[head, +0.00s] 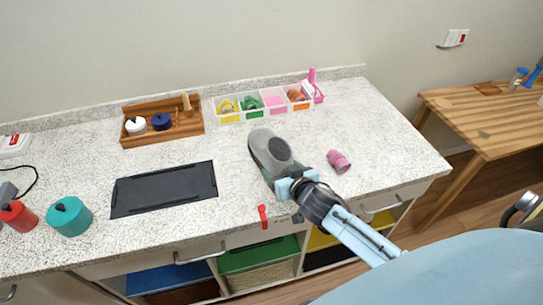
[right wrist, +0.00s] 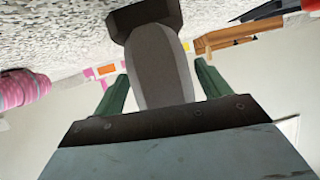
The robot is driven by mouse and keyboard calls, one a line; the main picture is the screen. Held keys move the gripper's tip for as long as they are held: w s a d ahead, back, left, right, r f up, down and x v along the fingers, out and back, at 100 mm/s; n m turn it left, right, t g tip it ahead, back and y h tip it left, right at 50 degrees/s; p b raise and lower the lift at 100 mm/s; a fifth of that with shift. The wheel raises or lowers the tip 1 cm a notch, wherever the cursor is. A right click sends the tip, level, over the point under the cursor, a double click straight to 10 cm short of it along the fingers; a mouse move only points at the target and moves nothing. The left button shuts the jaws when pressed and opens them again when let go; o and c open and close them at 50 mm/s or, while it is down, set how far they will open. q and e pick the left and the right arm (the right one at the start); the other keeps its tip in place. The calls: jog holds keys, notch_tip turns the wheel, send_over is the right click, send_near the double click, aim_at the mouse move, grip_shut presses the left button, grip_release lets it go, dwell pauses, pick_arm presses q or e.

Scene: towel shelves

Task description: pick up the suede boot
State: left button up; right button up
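The grey suede boot (head: 262,143) is at the middle of the speckled counter, with a darker round patch on it. My right gripper (head: 284,176) reaches in from the lower right and is at the boot's near end. In the right wrist view the boot (right wrist: 160,75) lies between the two green fingers of my right gripper (right wrist: 163,80). The fingers are spread, with a narrow gap on the boot's right side; contact on the left is unclear. My left gripper is not in view.
A pink rolled item (head: 339,161) lies right of my right gripper. A black mat (head: 164,189) lies to the left. A white divided tray (head: 230,118) and a wooden tray (head: 187,130) stand behind. A red handle (head: 263,217) is at the front edge.

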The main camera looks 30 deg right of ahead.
jog(key=c, duration=0.9)
jog(key=shift+r, duration=0.1)
jog(key=shift+c, duration=0.2)
jog(key=shift+r, duration=0.1)
